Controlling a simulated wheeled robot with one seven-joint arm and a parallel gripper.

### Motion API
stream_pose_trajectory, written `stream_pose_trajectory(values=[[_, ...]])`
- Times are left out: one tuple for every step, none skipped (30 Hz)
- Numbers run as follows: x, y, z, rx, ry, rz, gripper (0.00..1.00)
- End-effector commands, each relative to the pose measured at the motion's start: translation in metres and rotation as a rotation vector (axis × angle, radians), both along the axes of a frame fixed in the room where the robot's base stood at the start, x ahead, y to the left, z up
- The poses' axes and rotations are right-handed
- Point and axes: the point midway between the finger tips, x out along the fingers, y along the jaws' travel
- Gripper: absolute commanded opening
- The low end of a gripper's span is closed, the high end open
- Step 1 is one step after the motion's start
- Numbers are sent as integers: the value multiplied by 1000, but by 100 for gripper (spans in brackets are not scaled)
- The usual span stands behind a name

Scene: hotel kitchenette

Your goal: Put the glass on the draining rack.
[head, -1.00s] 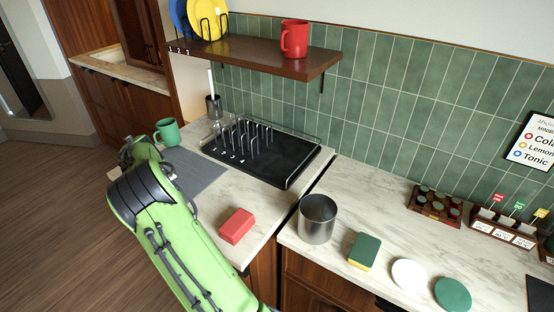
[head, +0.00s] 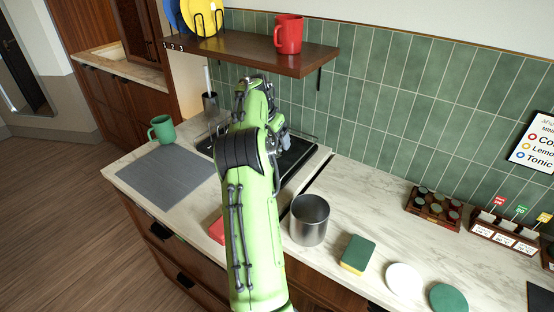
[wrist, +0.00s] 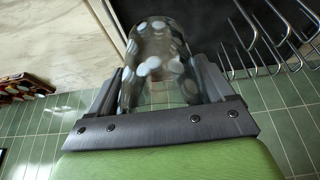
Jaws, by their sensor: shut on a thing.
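In the wrist view, my gripper (wrist: 158,90) is shut on a clear glass (wrist: 155,62) with pale dots, one finger on each side. The draining rack's metal prongs (wrist: 262,40) are at the upper right of that view, beside the glass and apart from it in the picture. In the head view, the black draining rack (head: 298,154) lies on the counter by the tiled wall, largely covered by my arm. My gripper and the glass are mostly hidden there behind the arm, so their height over the rack cannot be told.
A shelf (head: 250,52) with a red mug (head: 288,37) and plates overhangs the rack. A green mug (head: 162,129) and grey mat (head: 165,175) are left. A metal canister (head: 310,220), a partly hidden red block (head: 216,230) and a sponge (head: 358,254) are nearer.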

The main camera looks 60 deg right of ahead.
Motion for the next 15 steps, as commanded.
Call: stream_pose_trajectory(values=[[0,1,-19,5,4,3,42],[0,1,-28,6,4,3,42],[1,1,-37,5,4,3,42],[1,1,-43,4,3,4,42],[1,1,-48,4,3,4,42],[1,1,-53,2,3,4,42],[1,1,-56,1,3,4,42],[1,1,-59,1,3,4,42],[1,1,-64,2,3,5,42],[1,1,-69,3,3,6,42],[1,1,-75,3,4,6,42],[1,1,-83,3,4,7,42],[1,1,-89,4,4,7,42],[2,1,-92,3,4,7,42],[2,1,-94,0,3,6,36]])
